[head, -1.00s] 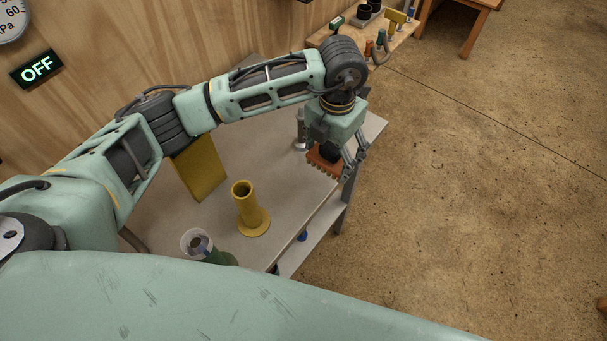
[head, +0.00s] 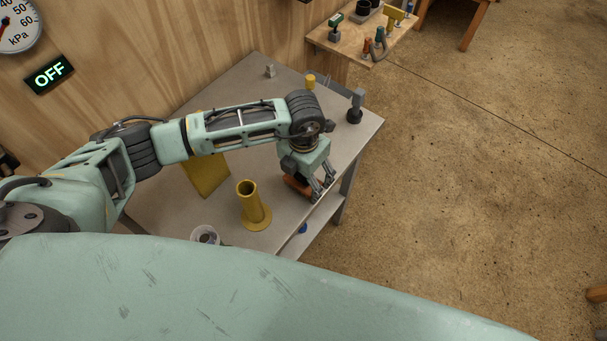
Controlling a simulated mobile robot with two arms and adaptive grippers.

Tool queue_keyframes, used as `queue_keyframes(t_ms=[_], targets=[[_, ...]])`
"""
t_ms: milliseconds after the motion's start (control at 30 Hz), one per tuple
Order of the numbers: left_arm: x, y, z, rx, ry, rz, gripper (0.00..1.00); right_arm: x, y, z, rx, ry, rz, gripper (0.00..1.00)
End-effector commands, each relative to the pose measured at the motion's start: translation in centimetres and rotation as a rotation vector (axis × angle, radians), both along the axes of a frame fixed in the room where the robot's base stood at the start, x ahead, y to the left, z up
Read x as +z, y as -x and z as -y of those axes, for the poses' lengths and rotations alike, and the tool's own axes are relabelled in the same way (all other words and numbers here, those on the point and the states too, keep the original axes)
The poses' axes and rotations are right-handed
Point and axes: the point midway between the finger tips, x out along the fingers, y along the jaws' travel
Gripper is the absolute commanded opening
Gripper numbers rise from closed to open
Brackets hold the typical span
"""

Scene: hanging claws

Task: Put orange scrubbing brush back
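The orange scrubbing brush (head: 296,186) is under my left gripper (head: 322,188), near the right front edge of the grey table (head: 240,95). The fingers appear closed around it, but the gripper body and fingers hide much of the brush. I cannot tell whether the brush touches the tabletop. My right gripper is not in view.
A yellow flanged tube (head: 252,206) stands upright left of the gripper. A yellow board (head: 207,175) is behind it, and a clear cup (head: 205,235) is at the near edge. A grey and black tool (head: 356,106) stands at the back right corner.

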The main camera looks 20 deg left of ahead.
Motion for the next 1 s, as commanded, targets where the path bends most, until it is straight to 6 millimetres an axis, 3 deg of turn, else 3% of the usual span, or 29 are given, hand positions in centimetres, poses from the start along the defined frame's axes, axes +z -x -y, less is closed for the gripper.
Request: queue_keyframes(t_ms=[100,133,333,800,1000], targets=[[-0.4,0.0,0.0,0.0,0.0,0.001,0.53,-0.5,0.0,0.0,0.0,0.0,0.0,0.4],[-0.3,0.0,0.0,0.0,0.0,0.0,0.8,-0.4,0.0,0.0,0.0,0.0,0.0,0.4],[-0.2,0.0,0.0,0.0,0.0,0.0,0.97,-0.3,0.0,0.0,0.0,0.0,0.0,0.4],[0.4,-0.1,0.0,0.0,0.001,0.003,0.97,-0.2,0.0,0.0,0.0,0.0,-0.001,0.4],[3.9,-0.2,0.0,-0.002,0.002,0.008,0.97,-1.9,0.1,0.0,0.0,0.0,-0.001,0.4]])
